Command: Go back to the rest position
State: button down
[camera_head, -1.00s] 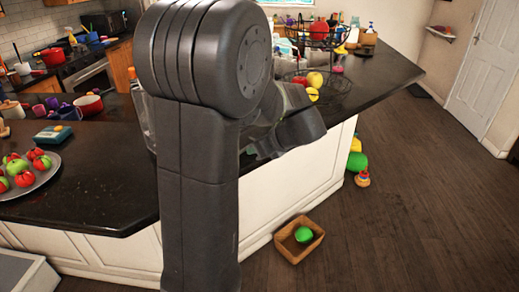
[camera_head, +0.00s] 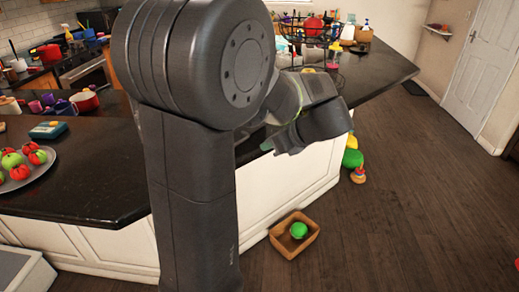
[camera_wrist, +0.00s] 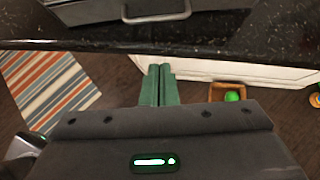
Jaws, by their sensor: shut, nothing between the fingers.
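My gripper (camera_wrist: 160,70) shows in the wrist view with its two green fingers side by side and shut, nothing between them. It points past the dark counter edge, with floor and the white cabinet side beyond the tips. In the head view, the green fingers (camera_head: 283,142) show just below my wrist, in front of the counter's right side. My upper arm covers much of the middle of that view.
The dark counter (camera_head: 75,180) stands close to my arm, with a plate of red and green fruit (camera_head: 22,172) at left. A wooden box (camera_head: 295,252) holding a green object (camera_head: 298,230) lies on the floor. Open floor (camera_head: 430,210) spreads right. A striped rug (camera_wrist: 45,90) shows in the wrist view.

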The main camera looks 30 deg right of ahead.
jog(key=v, duration=0.4)
jog(key=shift+s+d+f, duration=0.1)
